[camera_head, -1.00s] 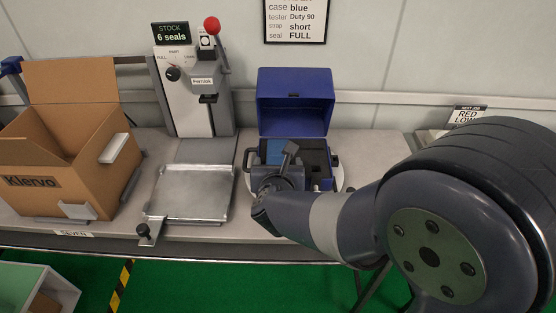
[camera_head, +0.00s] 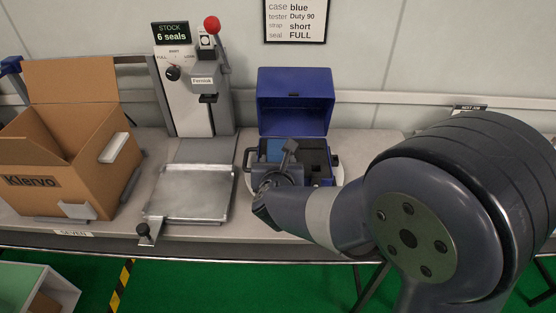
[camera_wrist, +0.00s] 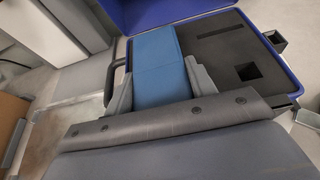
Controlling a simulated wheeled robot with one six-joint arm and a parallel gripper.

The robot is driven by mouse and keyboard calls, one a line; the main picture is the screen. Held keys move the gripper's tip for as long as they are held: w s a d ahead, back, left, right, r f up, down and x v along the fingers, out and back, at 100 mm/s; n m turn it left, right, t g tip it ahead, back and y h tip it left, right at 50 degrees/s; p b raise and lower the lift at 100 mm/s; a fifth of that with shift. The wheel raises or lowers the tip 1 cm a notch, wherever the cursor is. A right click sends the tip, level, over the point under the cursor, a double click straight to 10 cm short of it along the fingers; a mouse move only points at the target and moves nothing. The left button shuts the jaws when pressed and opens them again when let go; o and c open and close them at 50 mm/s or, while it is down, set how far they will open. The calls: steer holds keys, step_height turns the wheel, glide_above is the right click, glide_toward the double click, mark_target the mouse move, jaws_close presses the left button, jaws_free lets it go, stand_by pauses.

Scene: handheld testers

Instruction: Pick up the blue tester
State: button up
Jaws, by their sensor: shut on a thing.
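The blue tester (camera_wrist: 155,72) is a blue block between the two grey fingers of my gripper (camera_wrist: 163,82) in the wrist view. The fingers press on its left and right sides. My gripper also shows over the front of the blue case (camera_head: 292,94) in the head view. A bit of the tester's blue (camera_head: 274,150) shows there, at the left of the case's inside. The case stands open, lid up at the back, with dark foam (camera_wrist: 225,50) inside. The tester's lower end is hidden, and I cannot tell whether it is clear of the foam.
A metal tray (camera_head: 190,193) lies left of the case, in front of a press with a red-knobbed lever (camera_head: 212,26). An open cardboard box (camera_head: 85,160) stands at far left. A wall card (camera_head: 296,18) hangs behind. The case's handle (camera_wrist: 113,80) is close left of my gripper.

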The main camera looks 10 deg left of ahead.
mark_target(278, 160)
steer(key=shift+c, duration=0.9)
step_height(278, 160, up, 10)
steer(key=p, duration=0.3)
steer(key=shift+p, duration=0.4)
step_height(278, 160, down, 10)
steer(key=b, duration=0.4)
steer(key=shift+r, duration=0.2)
